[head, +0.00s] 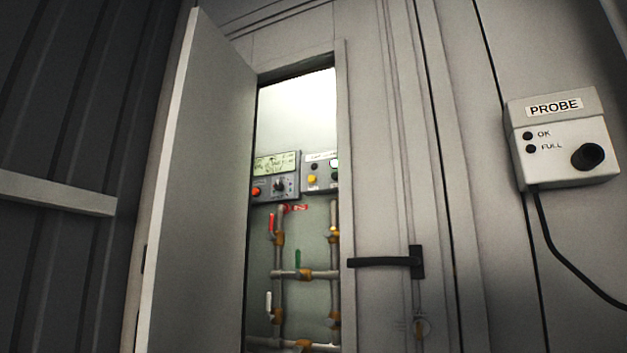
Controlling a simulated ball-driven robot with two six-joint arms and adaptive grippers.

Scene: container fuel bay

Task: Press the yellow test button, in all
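The yellow test button (312,180) is a small round button on a grey control box (318,172) inside the cabinet. The box's right side is partly hidden by the cabinet's door frame, and its labels are too small to read surely. A dark button sits above the yellow one, and a pale green-white round part shows at the right. Neither of my grippers is in the head view.
The cabinet door (200,190) stands open at left. A grey panel with a display (275,163) is beside the control box, above pipes with valves (305,274). A black handle (385,262) juts from the right. A PROBE box (562,140) with a cable hangs far right.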

